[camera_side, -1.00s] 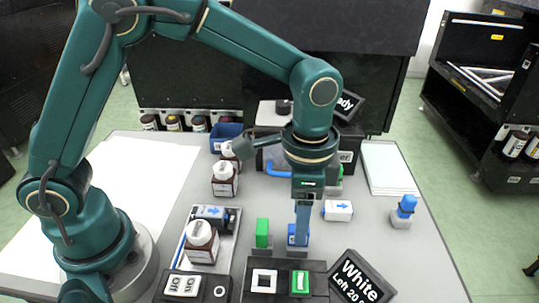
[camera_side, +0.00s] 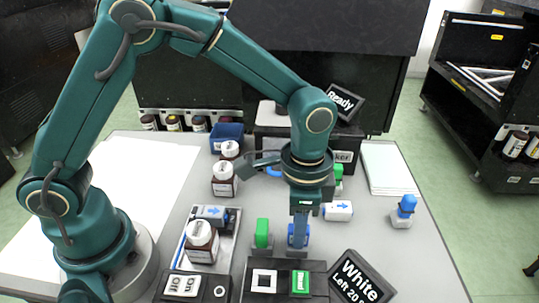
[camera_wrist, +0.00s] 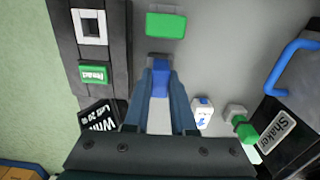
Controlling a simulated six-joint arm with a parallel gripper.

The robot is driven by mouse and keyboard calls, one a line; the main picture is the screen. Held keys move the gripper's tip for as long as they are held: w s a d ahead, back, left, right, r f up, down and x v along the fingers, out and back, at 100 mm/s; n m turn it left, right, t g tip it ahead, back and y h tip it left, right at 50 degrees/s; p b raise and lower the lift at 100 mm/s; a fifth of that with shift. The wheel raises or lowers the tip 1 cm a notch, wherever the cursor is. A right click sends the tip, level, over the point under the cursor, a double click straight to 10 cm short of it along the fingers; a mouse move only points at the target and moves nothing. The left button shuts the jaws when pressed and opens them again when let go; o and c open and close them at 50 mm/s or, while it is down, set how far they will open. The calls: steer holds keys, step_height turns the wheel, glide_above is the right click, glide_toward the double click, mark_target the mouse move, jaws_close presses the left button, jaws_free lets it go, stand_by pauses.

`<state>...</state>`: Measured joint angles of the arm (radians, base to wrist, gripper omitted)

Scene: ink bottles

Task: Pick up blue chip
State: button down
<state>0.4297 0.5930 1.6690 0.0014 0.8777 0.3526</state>
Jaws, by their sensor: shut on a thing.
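The blue chip (camera_side: 297,241) stands near the front of the grey table, behind the black panel. My gripper (camera_side: 300,232) points straight down at it, with its fingers shut on the chip. In the wrist view the blue chip (camera_wrist: 160,82) shows between the fingertips of my gripper (camera_wrist: 161,88). The fingers hide part of it, and I cannot tell whether it is clear of its support.
A green chip (camera_side: 262,233) stands close to the left. The black panel (camera_side: 255,296) and a tilted "White" sign (camera_side: 358,280) are in front. A white block with a blue arrow (camera_side: 338,210) lies to the right. Brown bottles (camera_side: 201,242) stand left.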

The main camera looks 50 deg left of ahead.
steer(key=shift+r, duration=0.65)
step_height(320, 180, up, 3)
steer(key=shift+w+f, duration=0.1)
steer(key=shift+f, duration=0.1)
steer(key=a+r, duration=1)
steer(key=a, duration=0.1)
steer(key=shift+a, duration=0.3)
steer(key=shift+s+a+r+n, duration=0.1)
steer(key=shift+s+a+n, duration=0.2)
steer(key=shift+a+n, duration=0.9)
steer(key=shift+s+a+n, duration=0.3)
steer(key=shift+a+n, duration=0.15)
steer(key=shift+n, duration=1.35)
steer(key=shift+s+a+r+n, duration=0.1)
steer(key=shift+s+a+n, duration=0.2)
steer(key=shift+a+n, duration=0.9)
